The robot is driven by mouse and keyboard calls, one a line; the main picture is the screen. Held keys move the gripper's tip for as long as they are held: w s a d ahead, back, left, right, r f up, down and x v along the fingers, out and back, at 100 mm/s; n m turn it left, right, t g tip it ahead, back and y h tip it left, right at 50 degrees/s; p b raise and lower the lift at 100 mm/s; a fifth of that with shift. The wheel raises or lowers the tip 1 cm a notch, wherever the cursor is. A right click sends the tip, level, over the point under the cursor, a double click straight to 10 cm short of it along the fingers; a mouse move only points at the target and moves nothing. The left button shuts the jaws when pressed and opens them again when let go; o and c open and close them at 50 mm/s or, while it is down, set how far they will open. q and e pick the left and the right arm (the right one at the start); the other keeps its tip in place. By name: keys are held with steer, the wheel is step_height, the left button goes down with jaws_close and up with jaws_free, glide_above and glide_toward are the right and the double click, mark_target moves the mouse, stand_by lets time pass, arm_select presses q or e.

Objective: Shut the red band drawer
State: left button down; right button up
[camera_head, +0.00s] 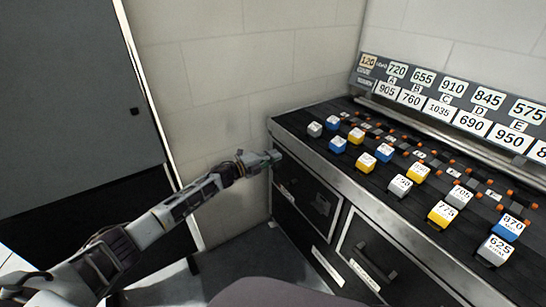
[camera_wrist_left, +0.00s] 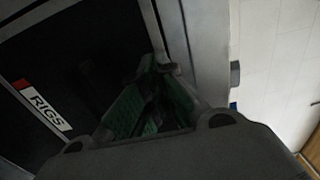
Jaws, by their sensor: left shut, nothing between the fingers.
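A dark drawer front (camera_head: 305,192) with a handle is at the left end of the cabinet in the head view. In the left wrist view a dark front bears a white label (camera_wrist_left: 44,104) reading "RIGS" with a red band at its end; I cannot tell from the head view which drawer this is. My left gripper (camera_head: 274,157) is at the cabinet's left front corner, just below the top edge. In the wrist view its green-padded fingers (camera_wrist_left: 157,66) are shut and empty, close to the front and a grey edge strip. Contact is unclear. My right gripper is not in view.
A second drawer (camera_head: 372,258) with a handle and a pale label is to the right. The cabinet top carries several grey, blue and yellow numbered blocks (camera_head: 402,185) and a number board (camera_head: 440,105). A pale wall stands behind; a dark panel (camera_head: 75,90) is at left.

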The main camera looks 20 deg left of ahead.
arm_select(q)
steer(key=p+v, duration=0.2)
steer(key=v, duration=0.8)
steer(key=shift+s+a, duration=0.2)
steer(key=shift+s, duration=0.05)
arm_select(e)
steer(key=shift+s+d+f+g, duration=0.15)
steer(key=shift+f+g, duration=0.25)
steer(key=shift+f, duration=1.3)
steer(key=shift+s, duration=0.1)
